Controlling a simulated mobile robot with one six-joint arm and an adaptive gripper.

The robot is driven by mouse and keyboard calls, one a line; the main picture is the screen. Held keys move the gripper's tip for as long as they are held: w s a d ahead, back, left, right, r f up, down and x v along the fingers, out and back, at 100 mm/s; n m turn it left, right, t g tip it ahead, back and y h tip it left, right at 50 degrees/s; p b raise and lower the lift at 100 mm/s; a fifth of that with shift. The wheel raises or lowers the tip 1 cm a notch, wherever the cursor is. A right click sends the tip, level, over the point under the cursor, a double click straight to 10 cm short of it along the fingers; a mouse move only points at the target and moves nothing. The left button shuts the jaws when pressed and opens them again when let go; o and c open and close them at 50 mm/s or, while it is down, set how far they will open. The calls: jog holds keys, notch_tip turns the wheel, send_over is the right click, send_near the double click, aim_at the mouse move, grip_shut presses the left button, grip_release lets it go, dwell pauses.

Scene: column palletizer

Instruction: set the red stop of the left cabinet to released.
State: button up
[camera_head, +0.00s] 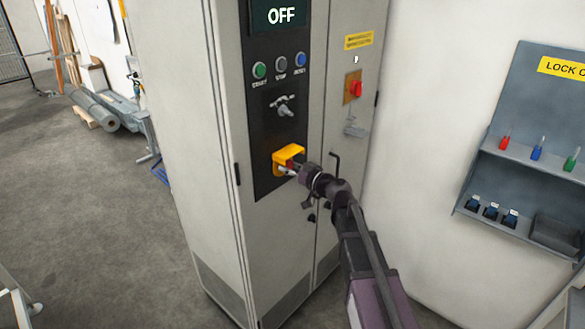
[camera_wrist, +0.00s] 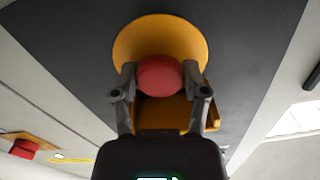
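The red stop (camera_head: 291,154) is a round red mushroom button in a yellow shroud (camera_head: 280,160), low on the black panel of the left cabinet (camera_head: 225,150). My gripper (camera_head: 289,168) reaches into the shroud and partly covers the stop. In the wrist view the red stop (camera_wrist: 160,76) is between the two fingertips of my gripper (camera_wrist: 160,79), one at each side and seemingly touching it. The yellow shroud (camera_wrist: 160,30) surrounds them. Whether the stop is pressed in or released cannot be told. The cabinet's display (camera_head: 280,15) reads OFF.
Green, grey and blue buttons (camera_head: 281,64) and a grey handle (camera_head: 282,105) sit above the shroud. A red rotary switch (camera_head: 355,89) is on the right-hand door. A lockout board (camera_head: 540,110) hangs at the right. Open floor (camera_head: 90,220) lies left.

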grip_shut()
jog(key=shift+v, duration=1)
jog(key=shift+s, duration=0.1)
jog(key=o, duration=1)
grip_release()
jog(key=shift+o, duration=0.2)
jog(key=v, duration=1.2)
